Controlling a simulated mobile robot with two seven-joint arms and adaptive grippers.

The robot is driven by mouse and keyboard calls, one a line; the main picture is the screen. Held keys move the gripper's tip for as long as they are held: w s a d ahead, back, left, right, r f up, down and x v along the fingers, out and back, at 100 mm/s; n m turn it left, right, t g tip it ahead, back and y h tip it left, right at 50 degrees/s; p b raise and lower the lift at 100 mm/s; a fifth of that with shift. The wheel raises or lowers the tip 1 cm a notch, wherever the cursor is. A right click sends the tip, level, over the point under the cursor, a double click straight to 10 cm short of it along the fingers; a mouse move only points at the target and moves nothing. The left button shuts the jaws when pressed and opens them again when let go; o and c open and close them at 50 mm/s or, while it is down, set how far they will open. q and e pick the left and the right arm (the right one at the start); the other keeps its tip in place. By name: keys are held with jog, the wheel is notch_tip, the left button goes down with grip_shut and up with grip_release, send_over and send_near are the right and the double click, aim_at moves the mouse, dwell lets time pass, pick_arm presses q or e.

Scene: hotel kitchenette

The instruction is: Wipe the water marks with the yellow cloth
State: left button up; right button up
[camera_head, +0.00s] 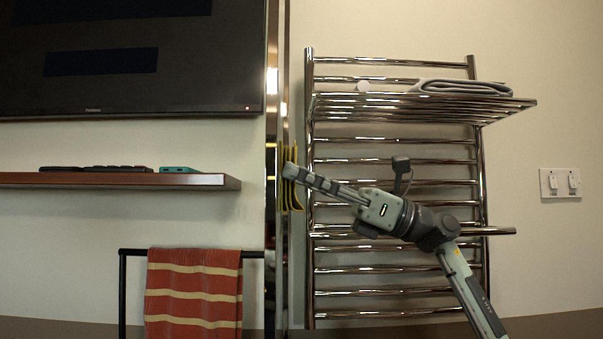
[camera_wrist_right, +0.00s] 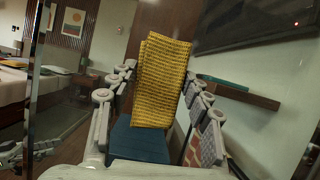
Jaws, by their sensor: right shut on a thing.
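The yellow cloth (camera_head: 284,190) is held upright at the tips of my right gripper (camera_head: 291,173), beside a tall, narrow panel with a shiny frame (camera_head: 272,60) seen almost edge-on. In the right wrist view the folded, dark-patterned cloth (camera_wrist_right: 163,80) stands between the two fingers of the right gripper (camera_wrist_right: 158,85), which is shut on it. I cannot tell whether the cloth touches the panel. No water marks can be made out. My left gripper is not in view.

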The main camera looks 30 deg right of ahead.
aim_at(302, 161)
jog(key=shift+w+d+r+p, duration=0.15)
jog(key=shift+w+d+p, duration=0.2)
jog(key=shift+w, duration=0.25)
jog(key=shift+w+d+r+p, duration=0.35)
jog(key=shift+w+r+p, duration=0.1)
jog(key=shift+r, duration=0.25)
jog(key=shift+s+a+b, duration=0.4)
jog(key=shift+s, duration=0.3)
jog(key=shift+s+a+r, duration=0.15)
jog(key=shift+s+a, duration=0.1)
jog(key=shift+s, duration=0.25)
jog(key=shift+s+a+b, duration=0.5)
jog(key=shift+s+b, duration=0.2)
jog(key=shift+s+a+b, duration=0.4)
jog(key=shift+s+a, duration=0.25)
jog(key=shift+s, duration=0.25)
jog(key=shift+s+a+b, duration=0.55)
jog(key=shift+s+a, duration=0.05)
jog(key=shift+s, duration=0.35)
jog(key=shift+s+a+b, duration=0.3)
jog(key=shift+s+a, duration=0.2)
jog(key=shift+s, duration=0.3)
